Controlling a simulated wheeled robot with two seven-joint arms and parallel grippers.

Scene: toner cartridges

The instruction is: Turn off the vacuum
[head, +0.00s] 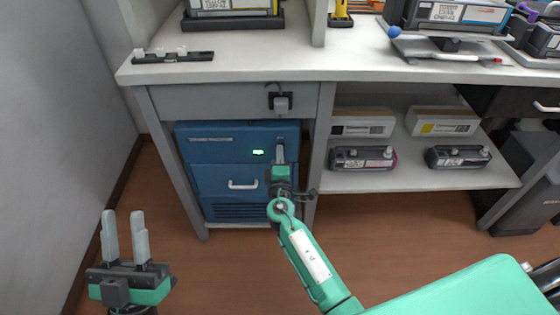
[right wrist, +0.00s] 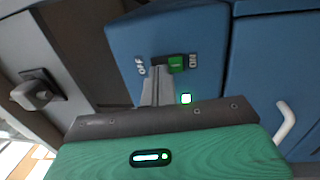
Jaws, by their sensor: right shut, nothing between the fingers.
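The blue vacuum (head: 215,178) stands under the bench, with a small lit green light (head: 258,152) on its front. In the right wrist view, its switch (right wrist: 176,62) lies between the OFF and ON labels, dark towards OFF and bright green towards ON. A lit light (right wrist: 186,98) shows below it. My right gripper (head: 280,153) is shut and empty in front of the vacuum's upper right. Its fingertips (right wrist: 162,70) are close to the switch's OFF side; I cannot tell if they touch. My left gripper (head: 124,222) is open and empty over the floor at lower left.
A grey fixture (head: 281,102) on the bench apron is above my right gripper. The bench leg (head: 318,150) is right of the vacuum. A shelf (head: 410,180) with cartridges and boxes is further right. The floor (head: 215,270) in front is clear.

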